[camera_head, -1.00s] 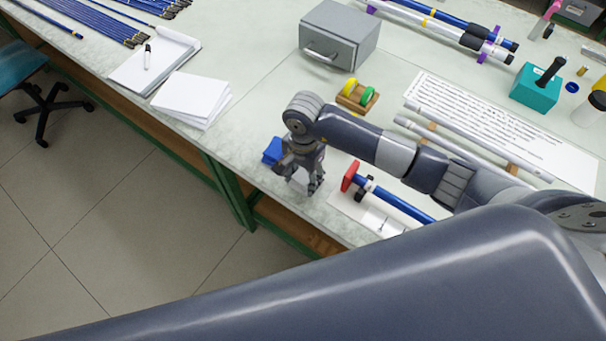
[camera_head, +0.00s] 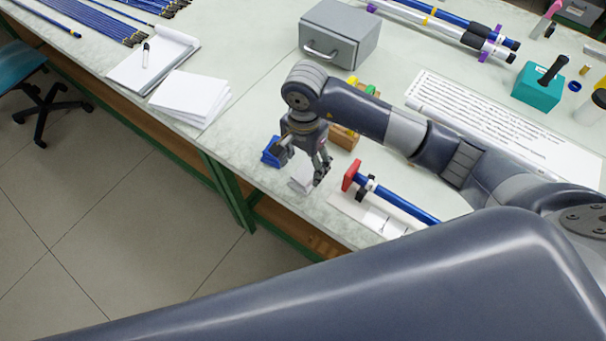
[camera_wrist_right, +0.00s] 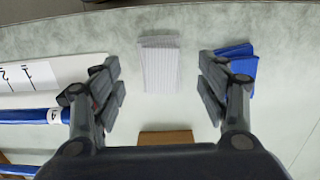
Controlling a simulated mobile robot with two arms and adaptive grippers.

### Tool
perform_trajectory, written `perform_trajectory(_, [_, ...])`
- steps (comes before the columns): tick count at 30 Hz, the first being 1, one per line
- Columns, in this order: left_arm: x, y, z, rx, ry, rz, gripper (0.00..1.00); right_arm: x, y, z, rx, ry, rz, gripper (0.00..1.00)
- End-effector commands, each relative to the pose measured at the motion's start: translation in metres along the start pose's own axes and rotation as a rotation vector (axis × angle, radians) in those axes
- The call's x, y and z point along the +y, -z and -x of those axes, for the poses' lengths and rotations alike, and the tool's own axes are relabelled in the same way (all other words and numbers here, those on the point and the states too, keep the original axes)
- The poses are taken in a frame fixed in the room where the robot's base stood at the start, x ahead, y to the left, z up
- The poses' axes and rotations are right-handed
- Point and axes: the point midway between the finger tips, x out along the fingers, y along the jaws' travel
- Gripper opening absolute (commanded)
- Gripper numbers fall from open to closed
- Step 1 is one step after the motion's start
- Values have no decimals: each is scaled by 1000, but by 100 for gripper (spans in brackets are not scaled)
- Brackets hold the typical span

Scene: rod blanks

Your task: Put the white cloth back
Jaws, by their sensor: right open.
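The white cloth (camera_head: 301,179) is a small folded pad lying on the table near its front edge, partly covered by my right gripper in the head view. In the right wrist view the white cloth (camera_wrist_right: 160,66) lies flat and whole between the spread fingers. My right gripper (camera_head: 302,163) is open and empty above it, pointing down. Its fingers also show in the right wrist view (camera_wrist_right: 160,75), apart from the cloth on both sides. My left gripper is not in view.
A blue cloth (camera_head: 271,151) lies just left of the white one. To the right is a white board (camera_head: 372,217) with a blue rod (camera_head: 405,208) and red end block (camera_head: 350,175). A wooden holder (camera_head: 344,138) stands behind. The table's front edge is close.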

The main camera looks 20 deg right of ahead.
Motion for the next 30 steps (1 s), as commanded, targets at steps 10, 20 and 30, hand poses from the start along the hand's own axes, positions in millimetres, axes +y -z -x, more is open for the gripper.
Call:
perform_trajectory(10, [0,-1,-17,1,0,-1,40,-1,0,56,1,1,0,68])
perform_trajectory(20, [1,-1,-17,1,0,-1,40,0,0,64,-1,-1,-1,68])
perform_trajectory(30, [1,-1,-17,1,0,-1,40,0,0,64,-1,-1,-1,68])
